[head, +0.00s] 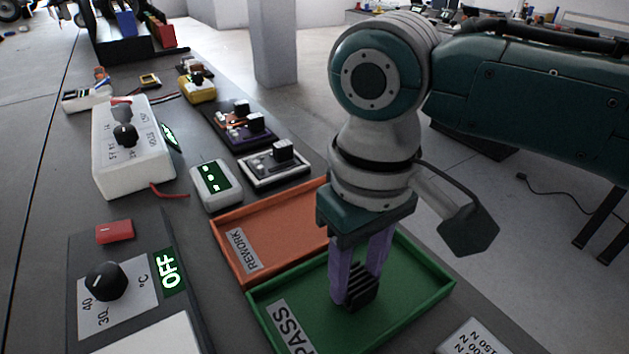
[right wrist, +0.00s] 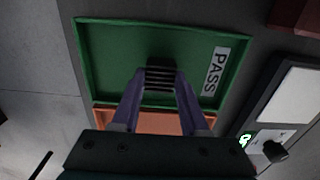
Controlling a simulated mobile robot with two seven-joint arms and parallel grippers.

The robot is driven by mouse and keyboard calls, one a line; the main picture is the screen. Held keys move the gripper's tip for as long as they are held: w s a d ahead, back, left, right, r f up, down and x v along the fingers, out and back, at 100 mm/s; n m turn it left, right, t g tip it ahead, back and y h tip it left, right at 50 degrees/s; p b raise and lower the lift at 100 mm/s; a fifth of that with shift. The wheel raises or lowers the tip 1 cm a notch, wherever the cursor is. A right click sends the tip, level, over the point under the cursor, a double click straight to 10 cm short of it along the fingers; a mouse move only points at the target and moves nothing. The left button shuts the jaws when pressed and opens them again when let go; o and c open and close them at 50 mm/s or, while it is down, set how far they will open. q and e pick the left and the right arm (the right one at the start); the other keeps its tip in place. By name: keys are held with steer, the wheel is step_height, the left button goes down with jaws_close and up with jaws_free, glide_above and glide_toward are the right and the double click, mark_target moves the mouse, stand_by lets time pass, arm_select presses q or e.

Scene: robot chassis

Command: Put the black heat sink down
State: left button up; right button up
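The black heat sink (head: 362,291) is a small finned block low inside the green PASS tray (head: 440,290). My right gripper (head: 358,285) points down over this tray, its two purple fingers on either side of the heat sink and closed against it. In the right wrist view the heat sink (right wrist: 160,78) sits between the fingertips, over the green tray floor (right wrist: 110,60). I cannot tell whether it touches the floor. My left gripper is not in view.
The orange REWORK tray (head: 290,225) adjoins the green tray. Left are a hot plate with a black knob (head: 105,281), a small meter (head: 215,186) and a white power box (head: 130,150). Several circuit boards (head: 240,125) lie beyond. The PASS tray floor around the heat sink is clear.

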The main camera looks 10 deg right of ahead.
mark_target(356, 278)
steer(key=o, duration=0.5)
steer(key=shift+c, duration=0.2)
arm_select(q)
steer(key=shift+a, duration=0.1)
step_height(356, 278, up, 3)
steer(key=p, duration=0.3)
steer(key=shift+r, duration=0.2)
arm_select(e)
step_height(356, 278, up, 12)
steer(key=shift+r, duration=0.2)
